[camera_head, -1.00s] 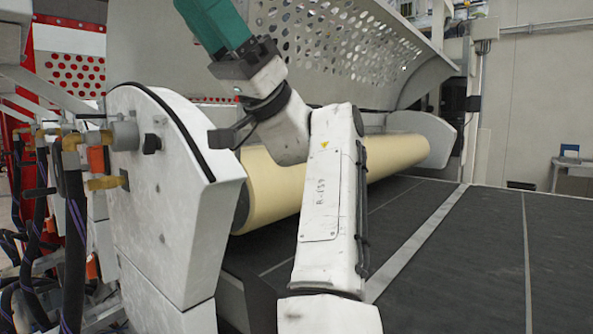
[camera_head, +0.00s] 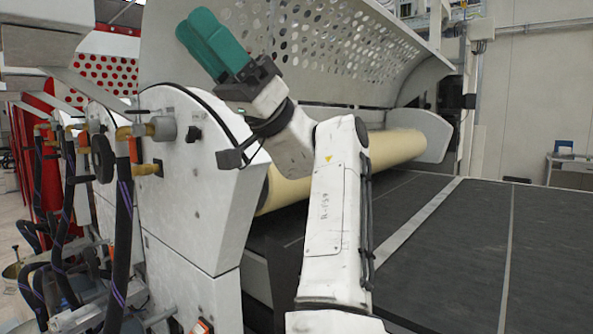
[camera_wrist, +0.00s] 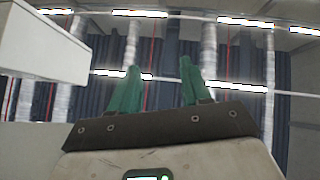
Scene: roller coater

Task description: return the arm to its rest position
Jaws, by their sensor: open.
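My gripper (camera_head: 206,42) has two green fingers and is raised in front of the perforated hood, pointing up and to the left in the head view. It holds nothing. In the wrist view the two fingers (camera_wrist: 158,85) stand apart with an empty gap between them, against the ceiling. My white arm is bent, with its upper link standing upright in front of the cream roller and hiding part of it.
The cream roller (camera_head: 393,149) lies behind my arm, under the perforated hood (camera_head: 330,50). The white end housing (camera_head: 205,180) is close on the left, with hoses (camera_head: 122,240) beside it. A dark conveyor bed (camera_head: 450,240) spreads right. A white panel (camera_wrist: 42,42) shows in the wrist view.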

